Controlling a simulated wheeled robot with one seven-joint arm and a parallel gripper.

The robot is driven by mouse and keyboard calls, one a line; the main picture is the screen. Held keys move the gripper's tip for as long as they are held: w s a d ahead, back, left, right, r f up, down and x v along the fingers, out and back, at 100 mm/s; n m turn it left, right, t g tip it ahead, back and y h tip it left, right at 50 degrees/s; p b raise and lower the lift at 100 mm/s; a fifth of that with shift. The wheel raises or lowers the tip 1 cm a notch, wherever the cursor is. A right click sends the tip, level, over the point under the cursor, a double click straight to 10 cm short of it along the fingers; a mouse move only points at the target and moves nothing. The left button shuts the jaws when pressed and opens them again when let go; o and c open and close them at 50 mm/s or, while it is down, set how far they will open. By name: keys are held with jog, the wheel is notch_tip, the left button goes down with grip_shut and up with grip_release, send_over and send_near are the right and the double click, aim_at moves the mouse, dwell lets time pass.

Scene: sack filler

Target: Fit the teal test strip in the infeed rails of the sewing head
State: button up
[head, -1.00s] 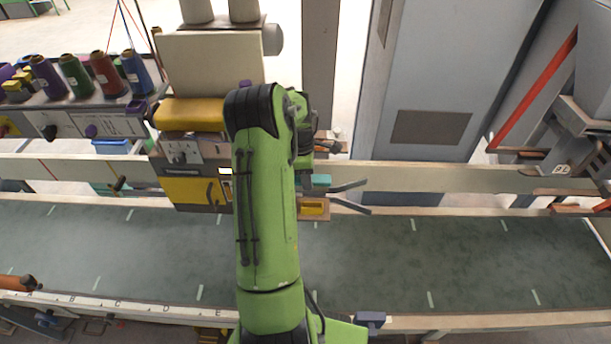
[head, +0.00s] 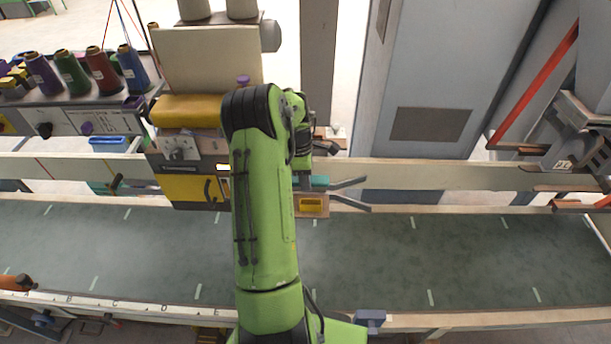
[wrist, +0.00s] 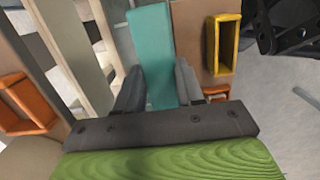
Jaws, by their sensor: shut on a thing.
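The teal test strip (wrist: 150,35) is between the two grey fingers of my gripper (wrist: 158,88) in the wrist view, which is shut on it. The strip points away from the gripper. In the head view a short teal piece of the strip (head: 320,182) shows to the right of my green arm, beside the sewing head (head: 190,188). Two dark grey flared guides, the upper rail (head: 349,183) and the lower rail (head: 352,203), spread to the right there. My arm hides the gripper and the rails' inner ends, so I cannot tell whether the strip is between them.
A yellow block (head: 311,205) on a brown plate is just below the strip; a yellow frame (wrist: 222,45) is right of it in the wrist view. An orange frame (wrist: 28,102) is at the left. The green belt (head: 430,250) is clear. Thread spools (head: 100,68) stand at upper left.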

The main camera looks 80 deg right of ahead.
jog(key=shift+f+b, duration=0.7)
jog(key=shift+f, duration=0.25)
jog(key=o, duration=1.1)
jog(key=r, duration=0.5)
jog(key=w+r+p, duration=0.1)
jog(key=r, duration=0.9)
jog(key=shift+w+a+r+p, duration=0.15)
jog(key=shift+w+r+p, duration=0.15)
jog(key=shift+w, duration=0.1)
